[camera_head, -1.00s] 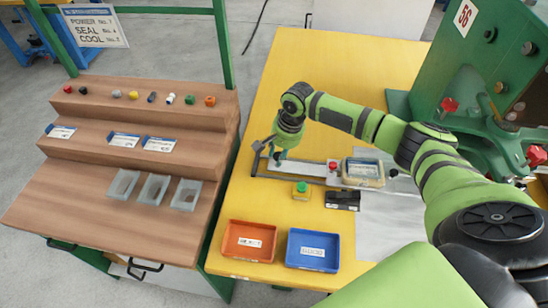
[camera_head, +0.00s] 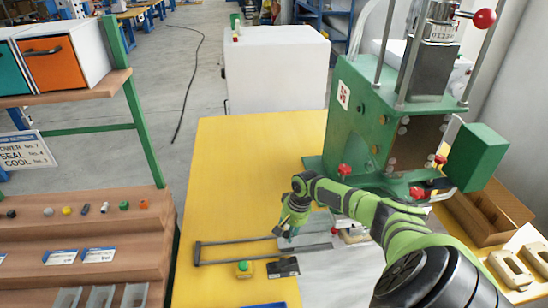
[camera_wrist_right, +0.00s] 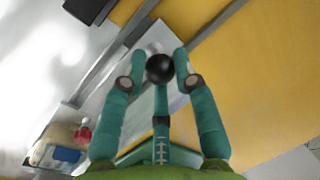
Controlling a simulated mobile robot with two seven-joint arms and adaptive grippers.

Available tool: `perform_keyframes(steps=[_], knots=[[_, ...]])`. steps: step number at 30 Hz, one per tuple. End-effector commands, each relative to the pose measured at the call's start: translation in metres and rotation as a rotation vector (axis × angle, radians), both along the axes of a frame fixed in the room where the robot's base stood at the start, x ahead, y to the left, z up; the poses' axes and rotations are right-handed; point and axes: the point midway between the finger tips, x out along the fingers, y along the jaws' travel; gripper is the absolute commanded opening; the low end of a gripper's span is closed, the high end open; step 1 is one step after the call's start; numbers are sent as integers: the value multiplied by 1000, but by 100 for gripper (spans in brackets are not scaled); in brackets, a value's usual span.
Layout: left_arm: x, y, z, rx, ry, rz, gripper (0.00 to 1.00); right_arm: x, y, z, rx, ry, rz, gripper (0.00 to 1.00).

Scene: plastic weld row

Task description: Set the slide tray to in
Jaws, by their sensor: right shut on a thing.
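The slide tray is a pale metal plate (camera_head: 318,222) on two dark rails (camera_head: 235,243) on the yellow table, in front of the green machine (camera_head: 365,115). My right gripper (camera_head: 286,234) is at the tray's left end. In the right wrist view its teal fingers (camera_wrist_right: 160,80) are shut around the tray's black ball knob (camera_wrist_right: 160,68). A red knob (camera_wrist_right: 83,133) and a pale workpiece (camera_wrist_right: 55,145) lie farther along the tray. In the head view my right arm partly hides the tray and workpiece. My left gripper is not in view.
A cardboard box (camera_head: 490,215) is at right. The yellow table's back left is clear.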

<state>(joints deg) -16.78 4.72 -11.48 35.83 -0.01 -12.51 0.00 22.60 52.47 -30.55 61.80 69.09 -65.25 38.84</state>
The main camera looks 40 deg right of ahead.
Motion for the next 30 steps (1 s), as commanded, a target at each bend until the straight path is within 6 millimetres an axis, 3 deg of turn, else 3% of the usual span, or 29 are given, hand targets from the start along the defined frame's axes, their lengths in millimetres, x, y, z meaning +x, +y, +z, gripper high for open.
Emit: perform_keyframes(steps=[6,16,17,18,19,30], knots=[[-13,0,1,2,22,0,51,-9,-7,-3,2,8,0,0],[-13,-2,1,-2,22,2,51,-9,-7,-3,1,8,1,0],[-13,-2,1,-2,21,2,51,-9,-7,-3,1,8,1,33],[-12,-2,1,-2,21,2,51,-9,-7,-3,0,8,1,49],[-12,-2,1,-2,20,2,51,-9,-7,-3,0,8,1,53],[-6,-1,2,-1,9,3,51,-7,-9,2,-1,1,-1,53]])
